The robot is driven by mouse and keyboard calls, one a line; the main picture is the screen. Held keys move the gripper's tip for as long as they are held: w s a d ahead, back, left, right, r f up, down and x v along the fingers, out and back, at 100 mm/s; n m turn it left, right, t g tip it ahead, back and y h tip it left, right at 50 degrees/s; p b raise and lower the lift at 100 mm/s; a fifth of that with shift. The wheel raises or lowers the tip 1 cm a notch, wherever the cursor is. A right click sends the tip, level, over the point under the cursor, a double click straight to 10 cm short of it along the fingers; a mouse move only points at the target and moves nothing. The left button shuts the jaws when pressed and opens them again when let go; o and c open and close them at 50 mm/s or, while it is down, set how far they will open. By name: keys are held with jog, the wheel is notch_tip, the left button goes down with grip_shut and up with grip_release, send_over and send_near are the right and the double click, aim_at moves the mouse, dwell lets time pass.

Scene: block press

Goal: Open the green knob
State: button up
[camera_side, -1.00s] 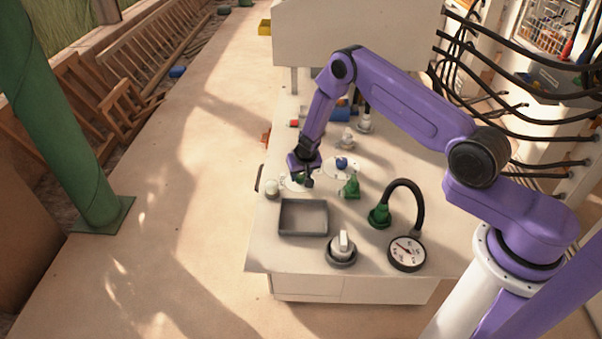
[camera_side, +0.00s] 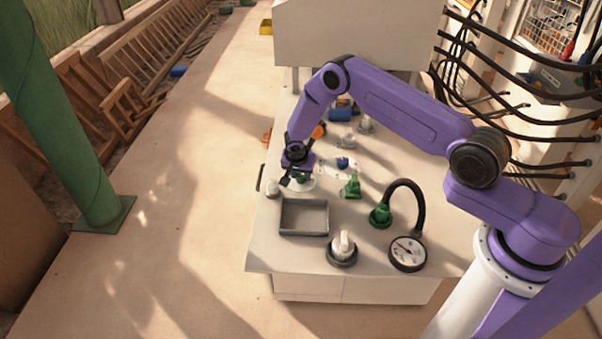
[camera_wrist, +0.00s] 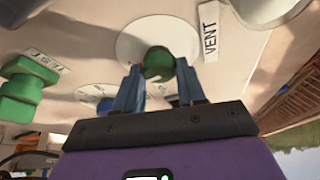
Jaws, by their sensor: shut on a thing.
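The green knob (camera_wrist: 157,63) sits on a round white disc (camera_wrist: 140,40) beside a VENT label (camera_wrist: 209,32) in the wrist view. My gripper (camera_wrist: 159,70) is shut on the knob, with one finger on each side of it. In the side view my gripper (camera_side: 290,178) is tilted over the left edge of the worktop, and the knob (camera_side: 303,178) shows partly beside the fingers on its white disc (camera_side: 305,186). How far the knob is turned cannot be told.
A blue knob (camera_side: 342,162) on a white disc lies behind. A green fitting (camera_side: 351,187) stands to the right. A grey tray (camera_side: 304,233), a grey-based white knob (camera_side: 342,248), a gauge (camera_side: 407,253) and a hosed green fitting (camera_side: 380,216) are nearer. A pale round button (camera_side: 273,188) is left.

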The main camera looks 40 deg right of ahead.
jog(key=shift+m, duration=0.4)
jog(key=o, duration=1)
jog(key=v, duration=1.7)
jog(key=shift+w+a+r, duration=0.15)
jog(key=shift+a+r, duration=0.05)
jog(key=shift+r, duration=0.05)
